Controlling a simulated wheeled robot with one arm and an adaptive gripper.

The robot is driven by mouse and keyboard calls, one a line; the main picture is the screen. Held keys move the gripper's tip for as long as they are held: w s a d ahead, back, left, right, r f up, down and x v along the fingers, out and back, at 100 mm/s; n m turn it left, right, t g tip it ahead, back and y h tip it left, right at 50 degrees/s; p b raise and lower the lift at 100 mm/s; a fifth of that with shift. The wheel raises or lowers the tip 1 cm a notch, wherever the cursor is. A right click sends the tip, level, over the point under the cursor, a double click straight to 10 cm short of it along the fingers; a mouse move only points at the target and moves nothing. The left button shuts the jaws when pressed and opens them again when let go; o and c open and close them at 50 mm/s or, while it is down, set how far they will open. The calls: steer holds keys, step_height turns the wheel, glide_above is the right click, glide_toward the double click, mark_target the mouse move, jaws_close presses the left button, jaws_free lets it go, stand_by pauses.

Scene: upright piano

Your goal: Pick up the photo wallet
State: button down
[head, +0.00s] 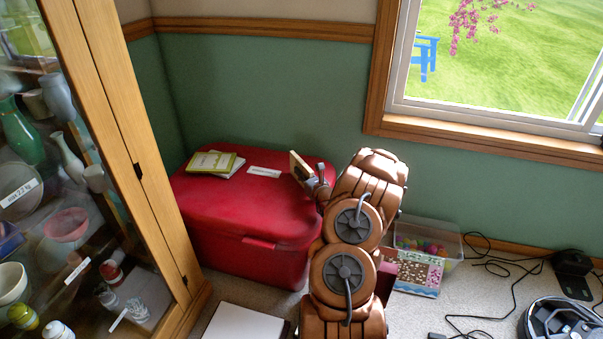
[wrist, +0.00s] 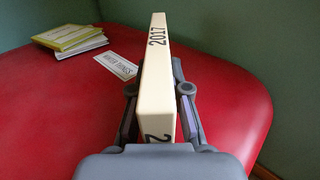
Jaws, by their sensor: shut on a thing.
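A cream, flat, block-like thing marked "2017", which I take for the photo wallet (wrist: 155,75), stands on edge between my gripper's fingers (wrist: 158,90) in the wrist view. A finger presses on each side of it. In the head view the wallet (head: 300,168) shows small and tilted over the right part of the red bin's lid, with my gripper (head: 316,180) on its right side. Whether its lower edge touches the lid is hard to tell. My arm hides part of the bin's right side.
The red lidded bin (head: 240,215) bears a green and a white booklet (head: 212,163) and a white label (head: 264,172). A glass cabinet (head: 150,150) stands left. A clear box of coloured balls (head: 428,235), cables and a round dark device (head: 560,318) lie right.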

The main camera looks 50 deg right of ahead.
mark_target(302, 162)
steer(key=shift+r, duration=0.1)
steer(key=shift+r+p, duration=0.7)
steer(key=shift+r, duration=1.05)
steer(key=s+a+r+p, duration=0.1)
steer(key=s+a+p, duration=0.3)
steer(key=s+a, duration=0.6)
steer(key=shift+s+a+r, duration=0.15)
steer(key=shift+s+a, duration=0.25)
steer(key=shift+a, duration=0.5)
